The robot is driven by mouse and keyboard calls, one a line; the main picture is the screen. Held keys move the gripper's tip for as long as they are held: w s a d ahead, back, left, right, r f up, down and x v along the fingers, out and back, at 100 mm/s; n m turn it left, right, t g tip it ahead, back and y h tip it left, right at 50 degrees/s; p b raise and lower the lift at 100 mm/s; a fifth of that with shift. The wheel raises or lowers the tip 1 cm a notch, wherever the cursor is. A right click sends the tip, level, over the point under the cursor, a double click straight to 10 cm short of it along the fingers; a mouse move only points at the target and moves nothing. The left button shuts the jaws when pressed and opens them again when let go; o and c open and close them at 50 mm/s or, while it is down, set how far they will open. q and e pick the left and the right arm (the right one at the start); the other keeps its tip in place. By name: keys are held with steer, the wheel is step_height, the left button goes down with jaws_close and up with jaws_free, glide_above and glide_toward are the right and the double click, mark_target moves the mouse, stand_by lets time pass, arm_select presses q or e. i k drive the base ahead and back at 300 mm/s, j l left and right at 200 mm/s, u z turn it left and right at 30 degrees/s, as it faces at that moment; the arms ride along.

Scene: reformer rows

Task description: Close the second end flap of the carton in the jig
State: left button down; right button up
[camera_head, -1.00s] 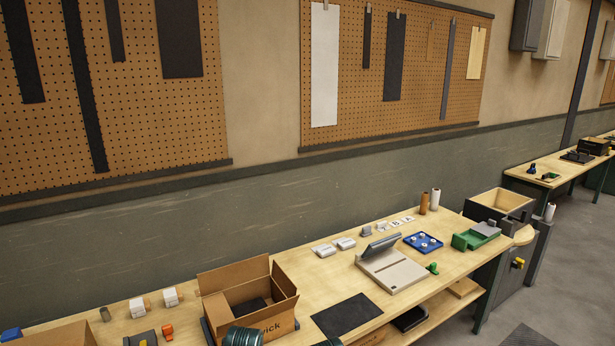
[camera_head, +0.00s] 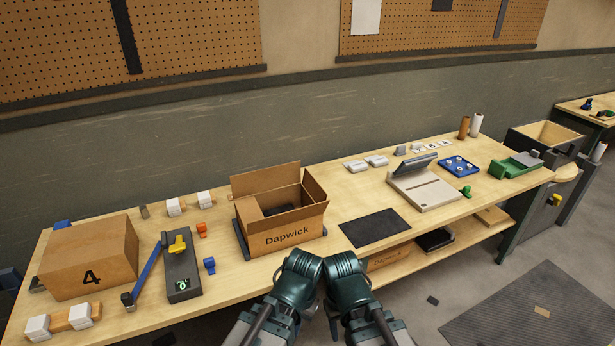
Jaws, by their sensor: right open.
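The open brown carton (camera_head: 285,238), printed "Dapwick", stands upright on the bench. A dark jig edge (camera_head: 239,238) shows along its left side. Its back flap (camera_head: 265,179) stands up, its right flap (camera_head: 314,188) stands up and leans outward, and its front flap (camera_head: 285,216) slopes at the near rim. I cannot make out a raised left flap. A dark item (camera_head: 280,209) lies inside. My right gripper (camera_head: 346,268) is open, low in front of the carton and apart from it; its fingers are hard to make out. My left arm shows beside it, but its jaws are not visible.
A closed box marked 4 (camera_head: 91,262) and a grey device with a yellow handle (camera_head: 180,268) stand left of the carton. A dark mat (camera_head: 374,229) lies flat to its right. Beyond stand a beige device (camera_head: 424,189) and a blue tray (camera_head: 458,166).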

mark_target(316, 191)
steer(key=i+l+u, duration=0.1)
steer(key=u, duration=0.3)
steer(key=l+u, duration=0.4)
steer(key=i+l+u, duration=0.15)
steer(key=l+u, duration=0.15)
steer(key=l, duration=0.65)
steer(key=l+u, duration=0.3)
steer(key=l, duration=1.55)
